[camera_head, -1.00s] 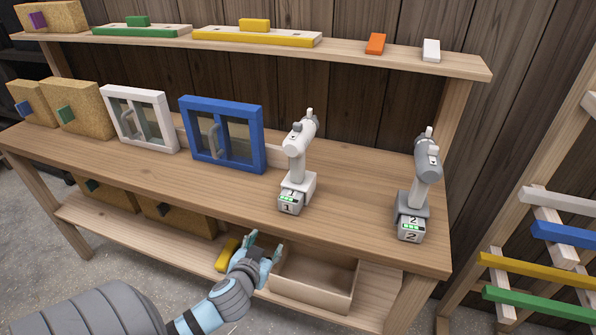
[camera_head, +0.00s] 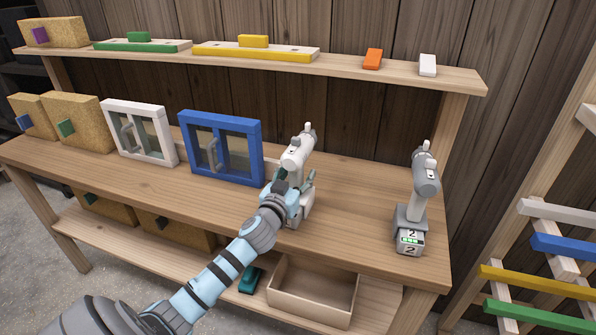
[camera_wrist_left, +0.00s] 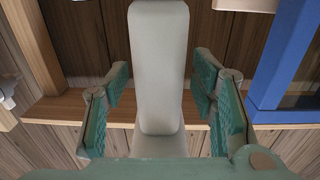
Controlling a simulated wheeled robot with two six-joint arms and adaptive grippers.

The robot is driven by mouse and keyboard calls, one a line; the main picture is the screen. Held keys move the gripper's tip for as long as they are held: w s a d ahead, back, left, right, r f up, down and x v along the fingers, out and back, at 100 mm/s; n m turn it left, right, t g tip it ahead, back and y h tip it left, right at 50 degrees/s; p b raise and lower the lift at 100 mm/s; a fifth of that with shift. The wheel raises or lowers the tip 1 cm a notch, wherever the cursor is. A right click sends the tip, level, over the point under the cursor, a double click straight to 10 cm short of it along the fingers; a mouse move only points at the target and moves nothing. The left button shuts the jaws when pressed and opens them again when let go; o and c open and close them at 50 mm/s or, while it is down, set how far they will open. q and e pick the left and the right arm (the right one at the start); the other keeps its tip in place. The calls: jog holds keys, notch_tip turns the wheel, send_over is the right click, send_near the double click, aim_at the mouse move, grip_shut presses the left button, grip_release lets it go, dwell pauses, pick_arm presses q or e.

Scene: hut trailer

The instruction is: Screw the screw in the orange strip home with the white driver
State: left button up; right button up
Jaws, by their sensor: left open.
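The white driver (camera_head: 297,157) stands upright on the bench, its head up and its base partly hidden by my left gripper (camera_head: 294,195). In the left wrist view its white handle (camera_wrist_left: 158,70) rises between the open fingers of my left gripper (camera_wrist_left: 160,105). A gap shows on each side, so the fingers do not press on it. A small orange block (camera_head: 372,59) lies on the upper shelf. I cannot make out an orange strip with a screw. My right gripper is not in view.
A grey driver (camera_head: 424,180) stands to the right on the bench. The blue window frame (camera_head: 250,174) is close to the left of the white driver. An open box (camera_head: 313,306) sits on the lower shelf. A rack with coloured strips (camera_head: 535,283) stands at the right.

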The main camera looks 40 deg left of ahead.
pick_arm(q)
jog(key=shift+w+a+f, duration=0.1)
jog(key=shift+w, duration=0.35)
jog(key=shift+s, duration=0.15)
grip_shut()
